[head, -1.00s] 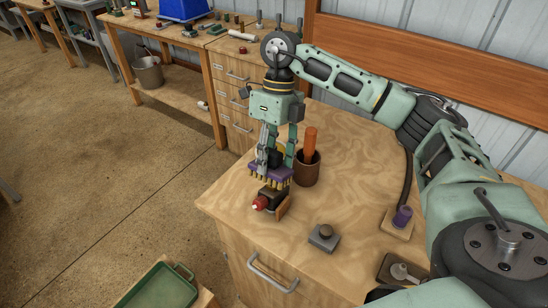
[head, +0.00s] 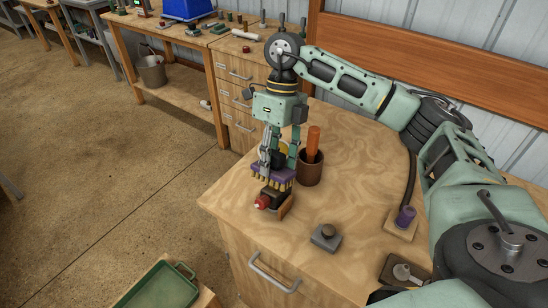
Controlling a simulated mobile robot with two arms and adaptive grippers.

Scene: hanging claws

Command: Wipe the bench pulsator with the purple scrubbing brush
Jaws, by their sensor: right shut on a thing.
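My right gripper (head: 277,155) points down near the front left of the wooden bench and is shut on the purple scrubbing brush (head: 270,174). The brush's pale bristles face down. Directly under them is a small dark block with a red knob at its front, which looks like the bench pulsator (head: 271,197). The bristles overlap the top of the pulsator in the picture and appear to touch it. The gripper and brush hide part of its top. My left gripper is not in view.
A brown cup (head: 311,170) with an orange handle (head: 313,142) in it stands close to the right of my gripper. A grey block with a round knob (head: 326,237) and a purple-topped fixture (head: 405,216) stand on the bench (head: 350,150). A green tray (head: 162,288) is lower left.

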